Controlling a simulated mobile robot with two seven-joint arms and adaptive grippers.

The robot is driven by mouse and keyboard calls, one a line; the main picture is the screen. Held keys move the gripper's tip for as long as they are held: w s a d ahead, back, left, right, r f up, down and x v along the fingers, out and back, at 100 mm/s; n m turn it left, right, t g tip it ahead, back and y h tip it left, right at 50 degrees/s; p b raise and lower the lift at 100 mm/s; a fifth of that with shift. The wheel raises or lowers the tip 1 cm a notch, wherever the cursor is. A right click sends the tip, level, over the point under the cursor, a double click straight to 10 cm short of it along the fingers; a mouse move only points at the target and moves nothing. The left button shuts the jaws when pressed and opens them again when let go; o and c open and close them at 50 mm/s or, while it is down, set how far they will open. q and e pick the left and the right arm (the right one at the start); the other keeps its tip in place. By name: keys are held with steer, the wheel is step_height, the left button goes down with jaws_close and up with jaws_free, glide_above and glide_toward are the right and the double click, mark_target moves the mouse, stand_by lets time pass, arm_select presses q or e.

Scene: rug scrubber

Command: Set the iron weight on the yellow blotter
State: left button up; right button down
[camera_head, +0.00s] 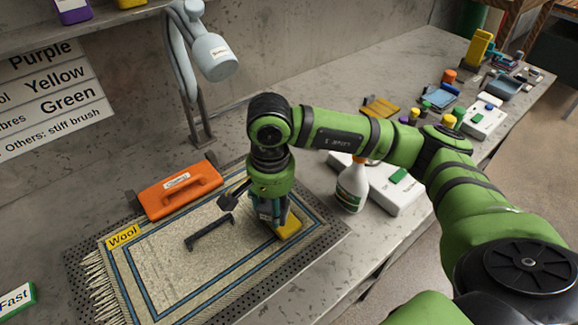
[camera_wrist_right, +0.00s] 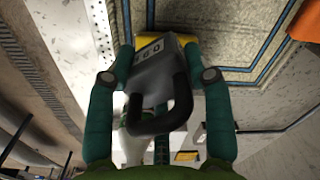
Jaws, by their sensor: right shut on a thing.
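My right gripper (camera_head: 270,212) points down over the right part of the rug. In the right wrist view its two green fingers (camera_wrist_right: 158,75) are shut on the iron weight (camera_wrist_right: 150,72), a grey block with a dark loop handle and printed figures. The fingers mostly hide the weight in the head view. The yellow blotter (camera_head: 290,228) lies on the rug right at the gripper; in the wrist view the blotter (camera_wrist_right: 180,40) shows just behind the weight. I cannot tell whether the weight touches it. My left gripper is not in view.
The rug (camera_head: 170,262) lies on a perforated mat with a "Wool" label (camera_head: 123,236). A dark bar handle (camera_head: 208,233) and an orange tool (camera_head: 180,188) are left of the gripper. A spray bottle (camera_head: 352,186) and white box (camera_head: 398,195) stand right. A lamp (camera_head: 213,55) rises behind.

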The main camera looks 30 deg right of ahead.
mark_target(281, 207)
steer(key=m+p, duration=0.1)
steer(key=m, duration=0.2)
steer(key=w+r+m+p, duration=0.1)
steer(key=m, duration=0.2)
steer(key=d+r+m+p, duration=0.1)
steer(key=m+p, duration=0.1)
steer(key=shift+w+m, duration=0.2)
steer(key=shift+m, duration=0.2)
steer(key=m+p, duration=0.1)
steer(key=m, duration=0.2)
steer(key=d+m+p, duration=0.1)
steer(key=m, duration=0.3)
steer(key=d+f+m+p, duration=0.1)
steer(key=m, duration=0.2)
steer(key=shift+w+d+p, duration=0.1)
steer(key=shift+w+p, duration=0.2)
steer(key=shift+p, duration=0.05)
steer(key=shift+f+b, duration=1.65)
steer(key=shift+f, duration=0.9)
steer(key=shift+f+b, duration=0.55)
